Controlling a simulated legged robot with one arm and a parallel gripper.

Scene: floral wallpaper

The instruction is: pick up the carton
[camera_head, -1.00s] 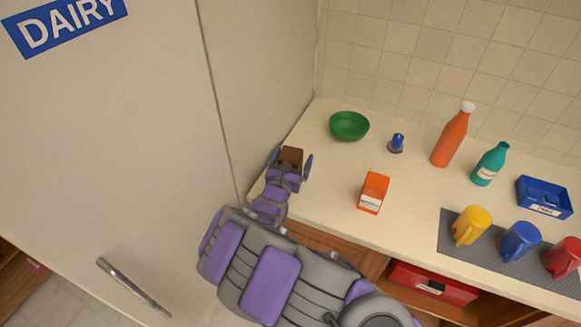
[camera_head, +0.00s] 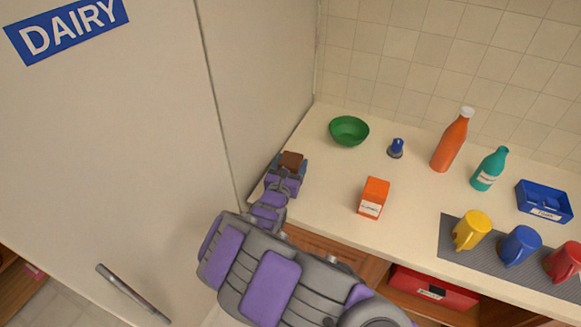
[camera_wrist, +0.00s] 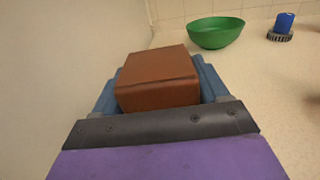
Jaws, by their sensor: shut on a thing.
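A brown box-shaped carton (camera_head: 291,160) stands on the counter at its left end, near the tall cabinet side. My gripper (camera_head: 288,170) is shut on it, with a blue finger against each side. In the wrist view the brown carton (camera_wrist: 158,78) fills the space between the fingers; its lower part is hidden. I cannot tell whether it still touches the counter. An orange carton (camera_head: 373,197) with a white label stands apart, to the right of my gripper.
A green bowl (camera_head: 349,131) and a small blue-topped item (camera_head: 396,148) stand behind. An orange bottle (camera_head: 450,143), teal bottle (camera_head: 489,169), blue bin (camera_head: 543,203) and several mugs on a grey mat (camera_head: 447,246) are to the right. The tall DAIRY-labelled cabinet (camera_head: 110,150) is close on the left.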

